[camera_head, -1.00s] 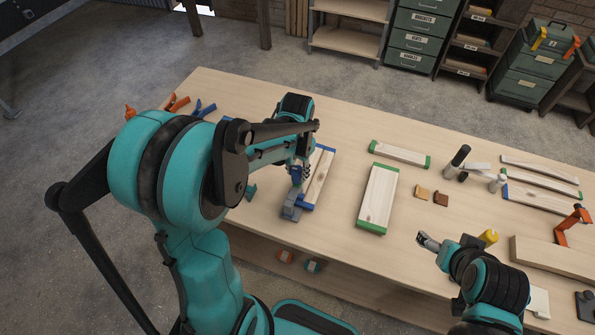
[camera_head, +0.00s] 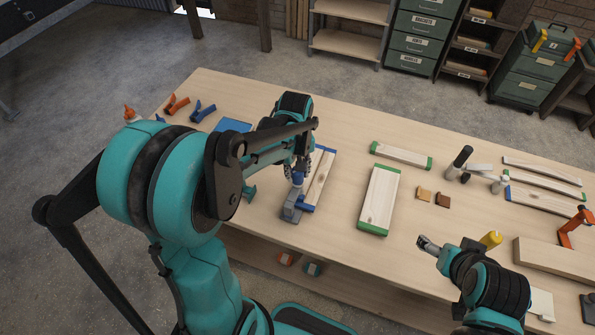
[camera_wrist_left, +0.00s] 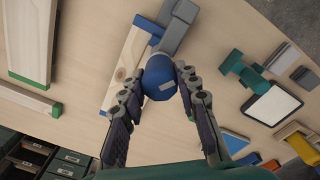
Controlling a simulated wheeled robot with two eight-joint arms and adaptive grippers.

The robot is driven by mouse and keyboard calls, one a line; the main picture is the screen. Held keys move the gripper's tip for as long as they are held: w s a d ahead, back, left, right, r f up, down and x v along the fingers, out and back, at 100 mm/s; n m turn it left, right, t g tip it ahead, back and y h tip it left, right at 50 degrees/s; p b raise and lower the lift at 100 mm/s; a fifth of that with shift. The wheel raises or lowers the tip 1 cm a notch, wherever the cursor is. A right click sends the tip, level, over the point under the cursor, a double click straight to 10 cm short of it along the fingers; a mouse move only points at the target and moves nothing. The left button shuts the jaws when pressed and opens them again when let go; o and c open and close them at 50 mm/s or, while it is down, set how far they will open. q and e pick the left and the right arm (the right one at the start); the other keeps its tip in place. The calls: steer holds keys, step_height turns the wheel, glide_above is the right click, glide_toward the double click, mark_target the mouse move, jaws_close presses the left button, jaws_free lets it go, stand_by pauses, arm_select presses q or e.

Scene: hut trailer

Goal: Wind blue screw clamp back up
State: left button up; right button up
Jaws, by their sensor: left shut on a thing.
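The blue screw clamp has a grey body (camera_head: 291,212) and stands at the table's front edge, by a pale wooden board with blue ends (camera_head: 319,180). Its round blue knob (camera_wrist_left: 159,78) shows large in the left wrist view, with the grey body (camera_wrist_left: 178,28) beyond it. My left gripper (camera_head: 298,174) is shut on the knob, one finger on each side, seen in the wrist view (camera_wrist_left: 161,82). The clamp's screw is mostly hidden behind the knob. My right gripper (camera_head: 425,242) hangs near the front edge, away from the clamp; its fingers are too small to judge.
Boards with green ends (camera_head: 378,200) lie right of the clamp. Orange (camera_head: 176,104) and blue (camera_head: 202,112) clamps lie at the far left. A teal tool (camera_wrist_left: 240,68) lies near the clamp. Small brown blocks (camera_head: 424,193) and an orange clamp (camera_head: 571,228) are farther right.

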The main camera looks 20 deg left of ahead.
arm_select(q)
steer(key=n, duration=0.6)
steer(key=shift+n, duration=0.3)
steer(key=n, duration=0.6)
steer(key=shift+b, duration=0.4)
steer(key=o, duration=1.2)
steer(key=shift+c, duration=0.2)
step_height(320, 180, up, 12)
steer(key=shift+s, duration=0.25)
steer(key=shift+a, duration=0.1)
